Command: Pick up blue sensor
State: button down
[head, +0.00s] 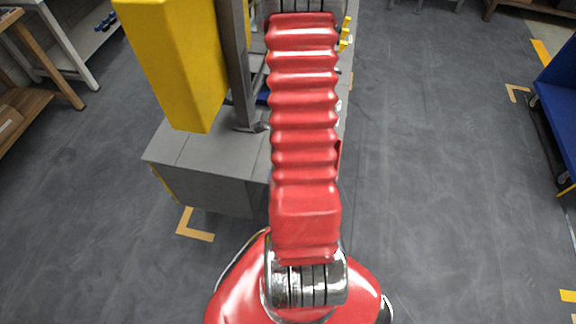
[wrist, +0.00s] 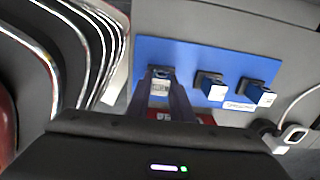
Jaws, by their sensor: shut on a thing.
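In the wrist view, my gripper (wrist: 162,92) reaches up from the bottom of the picture. Its two dark fingers are shut on a small blue and white sensor (wrist: 159,86), the leftmost of three on a blue board (wrist: 222,62). The held sensor is in front of the board; I cannot tell whether it touches it. Two more blue and white sensors, one in the middle (wrist: 211,86) and one at the right (wrist: 257,92), sit on the board. In the head view my red arm hides the gripper and the sensors.
A blue cart (head: 556,105) is at the right edge.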

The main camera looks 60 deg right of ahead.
jog(key=shift+r, duration=4.65)
jog(key=shift+s, duration=0.15)
